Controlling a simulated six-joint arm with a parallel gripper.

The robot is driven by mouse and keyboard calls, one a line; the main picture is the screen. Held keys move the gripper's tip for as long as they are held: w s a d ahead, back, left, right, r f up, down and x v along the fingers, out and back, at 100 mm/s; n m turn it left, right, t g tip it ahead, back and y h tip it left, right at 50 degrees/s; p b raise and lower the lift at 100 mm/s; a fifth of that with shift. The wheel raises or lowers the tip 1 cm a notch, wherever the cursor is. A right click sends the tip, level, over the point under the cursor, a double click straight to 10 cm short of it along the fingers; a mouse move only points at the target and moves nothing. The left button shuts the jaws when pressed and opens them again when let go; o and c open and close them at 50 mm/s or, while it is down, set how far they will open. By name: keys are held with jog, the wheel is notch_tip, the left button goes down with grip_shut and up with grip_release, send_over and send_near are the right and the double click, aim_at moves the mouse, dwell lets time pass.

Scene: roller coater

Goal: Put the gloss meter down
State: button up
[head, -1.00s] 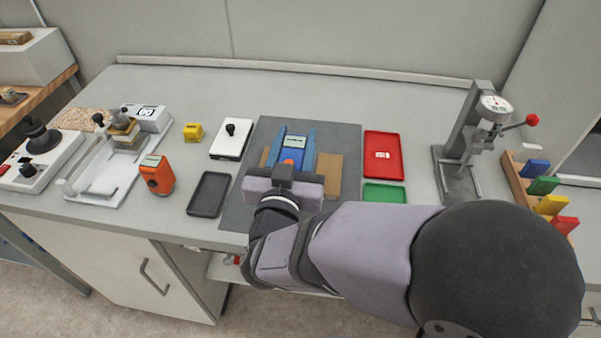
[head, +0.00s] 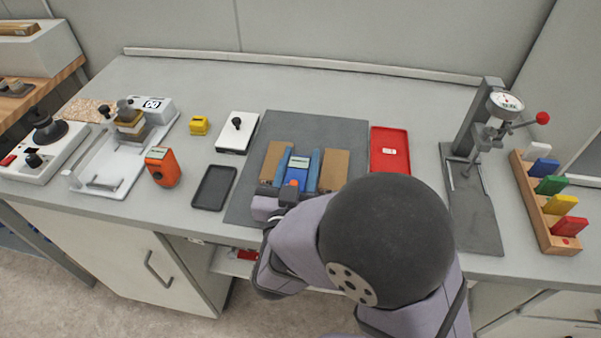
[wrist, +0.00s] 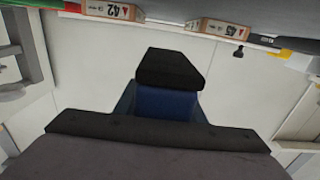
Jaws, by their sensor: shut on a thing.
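The gloss meter (head: 297,178) is a blue block with a small display and an orange button. My gripper (head: 299,163) is shut on it, with a light blue finger along each side. It is over the dark grey mat (head: 320,123), between two brown panels, the left one (head: 276,162) and the right one (head: 335,170). In the wrist view the gloss meter (wrist: 165,103) shows blue with a black end. Its underside is hidden, so I cannot tell whether it touches the mat.
A black tray (head: 213,188) and a white plate with a black knob (head: 237,137) lie left of the mat. An orange device (head: 163,170) stands farther left. A red tray (head: 389,140) lies right of the mat, before a dial-gauge stand (head: 475,205). My arm covers the front right.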

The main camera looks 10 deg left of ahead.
aim_at(300, 174)
jog(key=shift+f, duration=2)
jog(key=shift+f+b, duration=0.15)
jog(key=shift+b, duration=0.2)
jog(key=o, duration=1.3)
